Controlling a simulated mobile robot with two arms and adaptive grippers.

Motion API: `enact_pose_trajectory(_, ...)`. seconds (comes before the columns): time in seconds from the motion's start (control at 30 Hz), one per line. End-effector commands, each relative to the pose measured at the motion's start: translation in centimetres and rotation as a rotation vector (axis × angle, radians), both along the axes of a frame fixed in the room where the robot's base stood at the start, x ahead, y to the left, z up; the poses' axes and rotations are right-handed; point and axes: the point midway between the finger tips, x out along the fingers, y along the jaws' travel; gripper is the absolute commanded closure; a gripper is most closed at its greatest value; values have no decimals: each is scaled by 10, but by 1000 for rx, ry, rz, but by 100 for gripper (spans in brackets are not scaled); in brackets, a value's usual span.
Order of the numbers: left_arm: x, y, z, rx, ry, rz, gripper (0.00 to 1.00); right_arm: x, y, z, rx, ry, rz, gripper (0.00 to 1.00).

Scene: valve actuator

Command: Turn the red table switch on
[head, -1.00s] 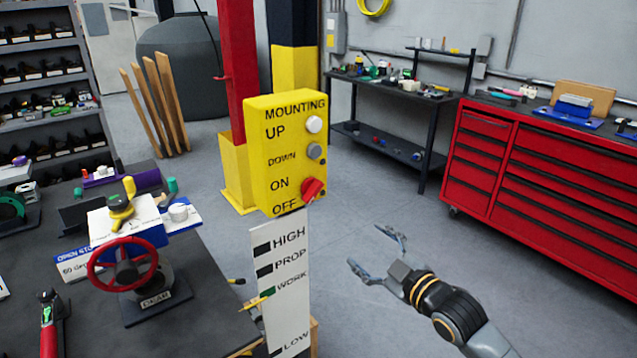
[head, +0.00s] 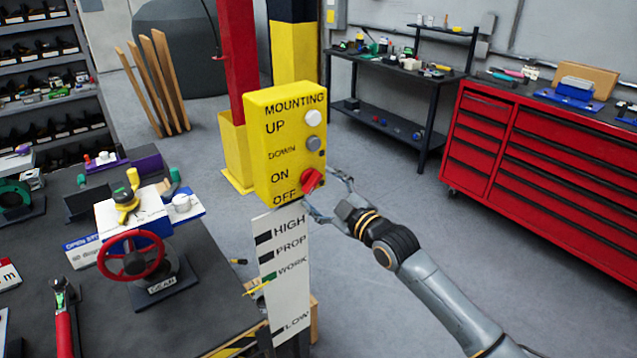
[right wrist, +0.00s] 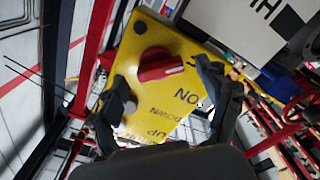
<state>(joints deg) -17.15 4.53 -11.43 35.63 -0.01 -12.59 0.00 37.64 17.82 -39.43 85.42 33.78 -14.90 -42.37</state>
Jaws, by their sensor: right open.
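The red switch (head: 312,180) is a knob low on the right of the yellow control box (head: 264,150), beside the ON and OFF labels. It also shows in the right wrist view (right wrist: 160,65), with the yellow face around it. My right gripper (head: 322,192) is open right at the knob's right side. I cannot tell whether a finger touches the knob. My left gripper is not in view.
White and grey buttons (head: 313,118) sit above the knob. A white label board (head: 283,260) hangs below the box. A dark table with a red handwheel (head: 135,256) stands at left. A red tool cabinet (head: 545,165) stands at right; the floor between is clear.

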Motion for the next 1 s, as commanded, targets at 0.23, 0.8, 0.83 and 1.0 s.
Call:
enact_pose_trajectory(0.23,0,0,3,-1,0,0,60,11,8,0,0,-1,-1,23)
enact_pose_trajectory(0.8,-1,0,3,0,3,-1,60,11,8,0,0,-1,-1,77)
enact_pose_trajectory(0.83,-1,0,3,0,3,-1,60,11,8,0,0,-1,-1,77)
enact_pose_trajectory(1.0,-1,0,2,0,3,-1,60,11,8,0,13,9,-1,77)
